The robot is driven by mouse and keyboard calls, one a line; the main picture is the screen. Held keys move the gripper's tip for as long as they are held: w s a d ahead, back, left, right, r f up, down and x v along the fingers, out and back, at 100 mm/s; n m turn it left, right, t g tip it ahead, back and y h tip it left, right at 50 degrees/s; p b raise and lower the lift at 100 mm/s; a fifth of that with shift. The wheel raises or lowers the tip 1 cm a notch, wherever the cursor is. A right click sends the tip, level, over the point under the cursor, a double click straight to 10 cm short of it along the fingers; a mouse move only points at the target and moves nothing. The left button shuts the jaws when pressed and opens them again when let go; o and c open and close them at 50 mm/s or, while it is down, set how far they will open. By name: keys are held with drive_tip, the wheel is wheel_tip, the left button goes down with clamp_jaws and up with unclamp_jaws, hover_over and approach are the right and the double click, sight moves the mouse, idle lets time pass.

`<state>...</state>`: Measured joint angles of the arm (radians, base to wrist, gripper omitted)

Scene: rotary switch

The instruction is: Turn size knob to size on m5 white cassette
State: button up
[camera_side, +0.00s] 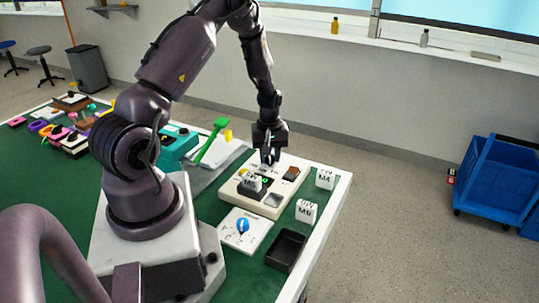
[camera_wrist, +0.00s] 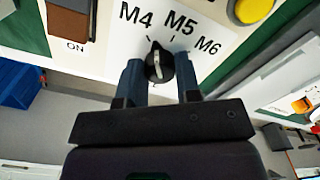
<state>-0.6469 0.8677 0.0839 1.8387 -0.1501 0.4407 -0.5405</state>
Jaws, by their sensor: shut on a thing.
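The black size knob (camera_wrist: 158,64) sits on a white dial plate (camera_wrist: 110,62) marked M4, M5 and M6 in the wrist view. Its tip points up, roughly between the M4 and M5 labels; the exact setting is hard to tell. My gripper (camera_wrist: 160,78) is shut on the knob, with one finger on each side. In the side view, my gripper (camera_side: 268,160) reaches down to the far end of the beige panel (camera_side: 238,203) and hides the knob. A white cassette (camera_side: 251,181) stands on a black holder on that panel; its size label is too small to read surely.
Two more white cassettes (camera_side: 325,179) (camera_side: 306,211) stand on the table right of the panel. A white plate with a blue knob (camera_side: 242,225) and a black tray (camera_side: 285,250) lie in front. A green-handled tool (camera_side: 211,140) is at the left. A yellow button (camera_wrist: 253,9) is near the dial.

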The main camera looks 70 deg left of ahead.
drive_tip(key=m, duration=0.6)
drive_tip(key=shift+m, duration=0.4)
idle(0.3)
drive_tip(key=o, duration=0.9)
drive_tip(key=shift+r, duration=0.15)
wheel_tip(320, 180, up, 13)
drive_tip(key=shift+f, duration=0.1)
